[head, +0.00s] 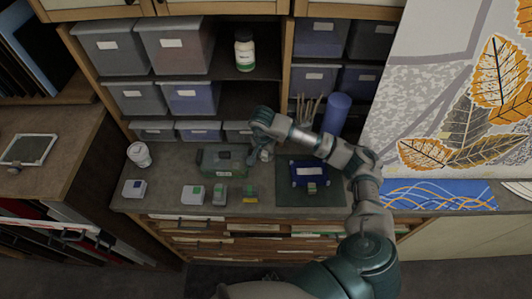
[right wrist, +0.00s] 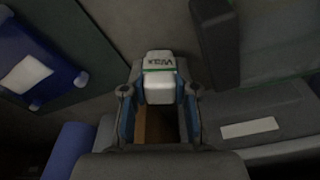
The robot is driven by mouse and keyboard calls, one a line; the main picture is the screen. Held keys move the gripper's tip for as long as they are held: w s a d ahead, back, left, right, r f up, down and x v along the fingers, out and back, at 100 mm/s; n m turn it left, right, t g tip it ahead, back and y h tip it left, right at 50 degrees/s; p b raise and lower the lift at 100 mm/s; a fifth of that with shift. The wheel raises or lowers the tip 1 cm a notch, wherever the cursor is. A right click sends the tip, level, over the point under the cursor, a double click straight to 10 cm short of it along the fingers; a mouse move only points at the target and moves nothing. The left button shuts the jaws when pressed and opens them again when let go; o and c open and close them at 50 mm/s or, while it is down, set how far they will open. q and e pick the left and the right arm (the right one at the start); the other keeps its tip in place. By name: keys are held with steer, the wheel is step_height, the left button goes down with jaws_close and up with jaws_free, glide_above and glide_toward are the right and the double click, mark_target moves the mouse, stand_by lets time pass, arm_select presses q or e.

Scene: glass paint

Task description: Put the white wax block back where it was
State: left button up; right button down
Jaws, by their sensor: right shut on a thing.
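My right gripper (head: 261,156) is over the back middle of the counter, just right of a dark green-grey box. In the right wrist view my right gripper (right wrist: 158,105) is shut on the white wax block (right wrist: 159,82). The block has a green stripe and dark lettering, and sits between the two fingertips. In the head view the block is too small and too covered by the gripper to make out clearly. My left gripper is not in view.
The green-grey box (head: 222,161) stands left of the gripper. Small blocks (head: 193,194) line the counter's front. A blue labelled tray (head: 309,172) lies on a dark green mat (head: 325,198) at right. A white jar (head: 139,154) stands left. Shelves with bins (head: 193,97) rise behind.

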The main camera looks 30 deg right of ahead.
mark_target(266, 153)
steer(key=c, duration=1.3)
jaws_free()
steer(key=shift+f, duration=0.15)
steer(key=shift+c, duration=0.2)
steer(key=o, duration=0.4)
steer(key=shift+o, duration=0.2)
steer(key=shift+d, duration=0.55)
steer(key=shift+r, duration=0.3)
steer(key=r, duration=0.3)
steer(key=a+r, duration=0.1)
steer(key=r, duration=0.3)
steer(key=a+r+b, duration=0.1)
steer(key=r, duration=0.3)
steer(key=shift+s, duration=0.35)
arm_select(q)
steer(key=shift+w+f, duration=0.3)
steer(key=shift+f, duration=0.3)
arm_select(e)
steer(key=shift+s+d+r, duration=0.1)
steer(key=shift+d+r, duration=0.15)
steer(key=shift+r, duration=0.05)
steer(key=shift+d, duration=0.1)
